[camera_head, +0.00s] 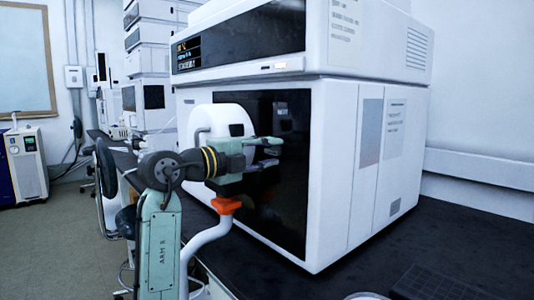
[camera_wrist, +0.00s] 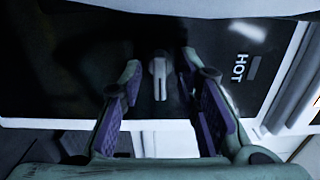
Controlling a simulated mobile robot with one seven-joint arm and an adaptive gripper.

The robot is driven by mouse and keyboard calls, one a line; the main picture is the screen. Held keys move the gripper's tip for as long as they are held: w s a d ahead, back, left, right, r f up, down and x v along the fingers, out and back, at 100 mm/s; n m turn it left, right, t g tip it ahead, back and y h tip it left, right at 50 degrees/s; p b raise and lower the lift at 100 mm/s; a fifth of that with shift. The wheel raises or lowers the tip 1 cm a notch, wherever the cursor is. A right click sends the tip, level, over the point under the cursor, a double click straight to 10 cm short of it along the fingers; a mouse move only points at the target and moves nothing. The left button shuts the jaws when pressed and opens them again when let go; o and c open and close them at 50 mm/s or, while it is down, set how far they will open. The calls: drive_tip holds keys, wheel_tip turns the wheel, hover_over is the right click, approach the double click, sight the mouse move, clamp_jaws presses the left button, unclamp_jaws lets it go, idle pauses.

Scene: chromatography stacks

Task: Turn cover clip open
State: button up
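The cover clip (camera_wrist: 158,78) is a small pale grey knob with a rounded top and a narrow tab pointing down in the wrist view. It sits on the glossy black front panel (camera_wrist: 60,65) of the instrument. My gripper (camera_wrist: 161,72) is open, with one purple-padded finger on each side of the clip. A gap shows between the clip and each finger. In the head view my gripper (camera_head: 277,152) reaches in front of the black panel (camera_head: 292,205) with its fingers spread. The clip cannot be made out there.
The white instrument (camera_head: 340,160) stands on a black bench (camera_head: 430,250). A white rounded housing (camera_head: 222,121) sits beside my wrist. A "HOT" label (camera_wrist: 240,70) is on the panel, right of the clip. A dark stool (camera_head: 106,170) stands at the left.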

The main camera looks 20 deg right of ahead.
drive_tip(key=shift+a, duration=0.1)
drive_tip(key=v, duration=1.1)
drive_tip(key=shift+s+a, duration=0.15)
drive_tip(key=shift+a, duration=0.25)
